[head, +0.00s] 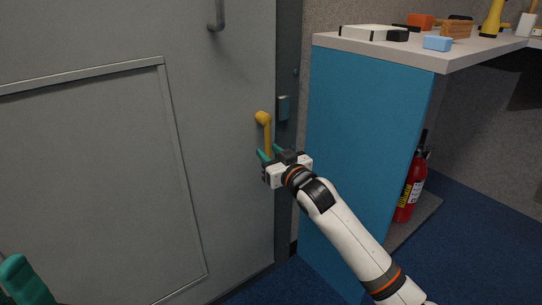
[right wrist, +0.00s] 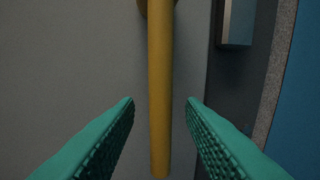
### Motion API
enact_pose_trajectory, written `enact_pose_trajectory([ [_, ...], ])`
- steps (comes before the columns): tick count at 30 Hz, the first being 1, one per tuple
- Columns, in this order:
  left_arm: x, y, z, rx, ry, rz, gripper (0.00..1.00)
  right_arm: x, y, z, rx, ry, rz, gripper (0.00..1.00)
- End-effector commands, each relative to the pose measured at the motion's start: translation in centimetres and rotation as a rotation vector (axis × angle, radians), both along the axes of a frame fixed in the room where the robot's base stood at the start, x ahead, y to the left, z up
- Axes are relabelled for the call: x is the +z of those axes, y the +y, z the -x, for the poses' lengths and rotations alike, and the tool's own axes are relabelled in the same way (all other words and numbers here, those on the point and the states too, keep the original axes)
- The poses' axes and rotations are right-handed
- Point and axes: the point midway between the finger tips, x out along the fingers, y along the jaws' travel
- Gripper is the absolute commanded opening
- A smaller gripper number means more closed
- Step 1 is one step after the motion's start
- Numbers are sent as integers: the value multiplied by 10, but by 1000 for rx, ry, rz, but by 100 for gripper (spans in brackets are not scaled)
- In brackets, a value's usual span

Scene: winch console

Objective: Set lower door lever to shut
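The yellow lower door lever (head: 267,137) is on the right side of the grey door (head: 225,130). Its round hub is at the top and its arm points straight down. In the right wrist view the lever arm (right wrist: 160,90) runs vertically between the two green fingers. My right gripper (head: 270,154) is open at the lower part of the lever, one finger on each side. Gaps show between the lever and both fingertips (right wrist: 160,103). Of my left gripper, only a green part (head: 25,280) shows at the bottom left; its opening is not visible.
A grey keeper block (head: 284,108) sits on the dark door frame, right of the lever. A blue cabinet panel (head: 365,150) stands close to the right of my right gripper. A fire extinguisher (head: 412,187) stands below the worktop (head: 440,60). A grey handle (head: 216,14) is higher on the door.

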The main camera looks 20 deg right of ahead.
Motion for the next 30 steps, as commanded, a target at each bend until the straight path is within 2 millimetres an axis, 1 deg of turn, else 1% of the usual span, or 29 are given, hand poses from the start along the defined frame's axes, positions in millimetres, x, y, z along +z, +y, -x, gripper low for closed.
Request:
enact_pose_trajectory([
  [3,0,0,0,0,0,0,36,0,0,0,0,0,0,36],
  [8,0,0,0,0,-1,0,36,0,0,0,0,0,0,10],
  [9,0,0,0,0,-1,0,36,0,0,0,0,0,0,3],
  [10,0,0,0,0,-1,0,36,0,0,0,0,0,0,0],
  [17,1,0,0,-1,-1,0,36,0,0,0,0,1,-1,0],
  [22,7,0,1,-1,-4,3,36,2,0,1,0,9,-21,0],
  [23,6,1,1,-1,5,4,36,2,1,1,0,11,-27,0],
  [25,-3,1,2,-2,48,2,36,3,1,1,0,19,-47,0],
  [30,-8,3,7,-5,101,7,36,5,2,1,-1,42,-110,0],
])
